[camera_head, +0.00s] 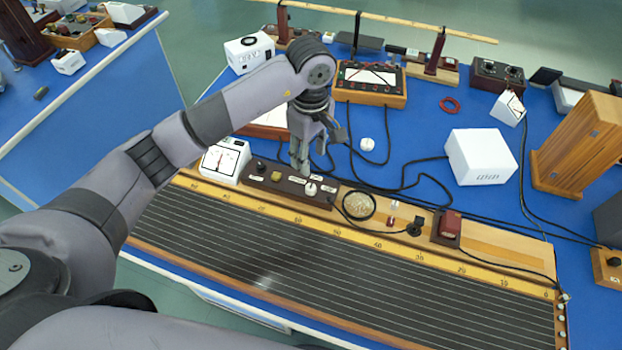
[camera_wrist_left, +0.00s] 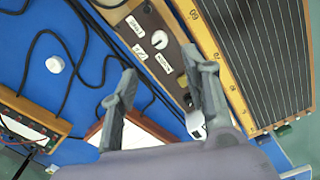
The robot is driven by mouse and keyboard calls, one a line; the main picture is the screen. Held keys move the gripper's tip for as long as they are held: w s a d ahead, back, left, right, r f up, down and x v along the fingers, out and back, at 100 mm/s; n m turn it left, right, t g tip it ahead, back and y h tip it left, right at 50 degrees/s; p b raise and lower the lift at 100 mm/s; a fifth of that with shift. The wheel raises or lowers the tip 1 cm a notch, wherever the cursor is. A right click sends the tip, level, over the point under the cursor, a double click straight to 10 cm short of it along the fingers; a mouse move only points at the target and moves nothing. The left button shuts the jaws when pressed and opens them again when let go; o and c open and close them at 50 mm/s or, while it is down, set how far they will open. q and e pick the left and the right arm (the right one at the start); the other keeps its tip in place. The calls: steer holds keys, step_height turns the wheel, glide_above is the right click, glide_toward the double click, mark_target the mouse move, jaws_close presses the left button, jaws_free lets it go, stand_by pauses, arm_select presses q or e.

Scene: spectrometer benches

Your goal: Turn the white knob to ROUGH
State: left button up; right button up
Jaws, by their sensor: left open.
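The white knob (camera_head: 310,188) sits on top of a dark brown control box (camera_head: 262,182) behind the long wire board. In the left wrist view the white knob (camera_wrist_left: 159,40) shows near the top centre, with several small white labels around it. Their words are too small to read, and I cannot tell which one the knob points to. My left gripper (camera_head: 301,164) is open, fingers pointing down, above and just behind the box. In the left wrist view the left gripper's fingers (camera_wrist_left: 160,64) are apart and empty, with the knob beyond their tips. My right gripper is not in view.
A white-faced meter (camera_head: 225,158) stands left of the box. A round coil (camera_head: 358,205) is on its right. Behind are black cables, a white round piece (camera_head: 367,144) and a wooden-framed meter (camera_head: 370,82). The striped wire board (camera_head: 300,258) lies in front.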

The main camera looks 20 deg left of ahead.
mark_target(311, 187)
arm_select(q)
step_height(311, 187, down, 11)
steer(key=p, duration=0.2)
steer(key=shift+f+p, duration=0.15)
steer(key=shift+p, duration=0.15)
steer(key=shift+c, duration=0.4)
jaws_close()
